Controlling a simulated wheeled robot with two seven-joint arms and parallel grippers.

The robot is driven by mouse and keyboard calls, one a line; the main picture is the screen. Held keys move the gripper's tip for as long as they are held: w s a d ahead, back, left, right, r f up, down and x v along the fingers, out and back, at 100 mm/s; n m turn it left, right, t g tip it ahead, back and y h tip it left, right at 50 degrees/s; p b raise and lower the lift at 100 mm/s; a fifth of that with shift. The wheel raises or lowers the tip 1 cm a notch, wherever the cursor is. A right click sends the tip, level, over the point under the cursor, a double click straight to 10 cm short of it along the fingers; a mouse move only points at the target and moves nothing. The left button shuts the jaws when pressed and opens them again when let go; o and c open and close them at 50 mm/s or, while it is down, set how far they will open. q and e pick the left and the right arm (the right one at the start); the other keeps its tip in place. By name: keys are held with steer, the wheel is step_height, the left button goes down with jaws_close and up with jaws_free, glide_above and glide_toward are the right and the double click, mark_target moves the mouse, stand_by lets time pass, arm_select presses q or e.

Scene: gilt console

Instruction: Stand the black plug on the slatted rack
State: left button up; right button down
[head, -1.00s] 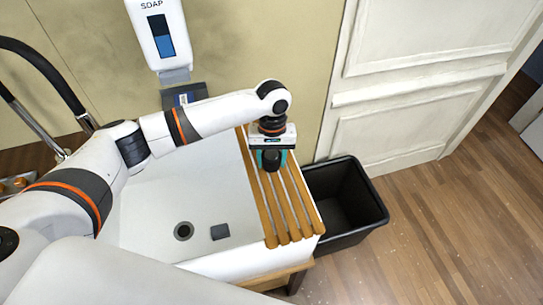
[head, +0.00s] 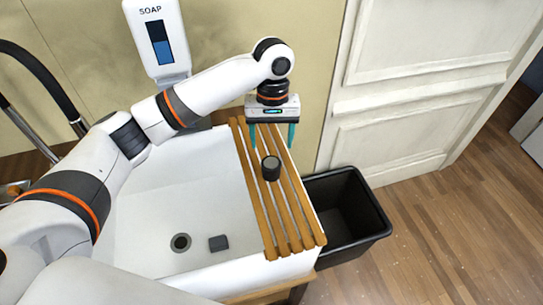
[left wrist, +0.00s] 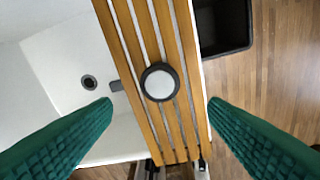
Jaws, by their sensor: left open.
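The black plug (head: 271,168) stands upright on the slatted wooden rack (head: 281,221), a little beyond the middle of its length. In the left wrist view the plug (left wrist: 160,82) shows from above as a dark ring with a pale top, resting on the slats (left wrist: 133,55). My left gripper (head: 272,147) is open and empty, above and behind the plug. Its teal fingers are spread wide and apart from the plug, one on each side in the left wrist view (left wrist: 159,105). My right gripper is not in view.
The rack lies across the right side of a white sink (head: 200,205). A dark grey block (head: 219,243) lies in the basin near the drain (head: 181,243). A black bin (head: 355,205) stands right of the sink. A soap dispenser (head: 158,40) hangs on the wall.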

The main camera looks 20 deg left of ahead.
arm_select(q)
step_height(320, 180, up, 2)
steer(key=shift+w+r, duration=0.15)
steer(key=shift+r, duration=0.05)
stand_by(0.4)
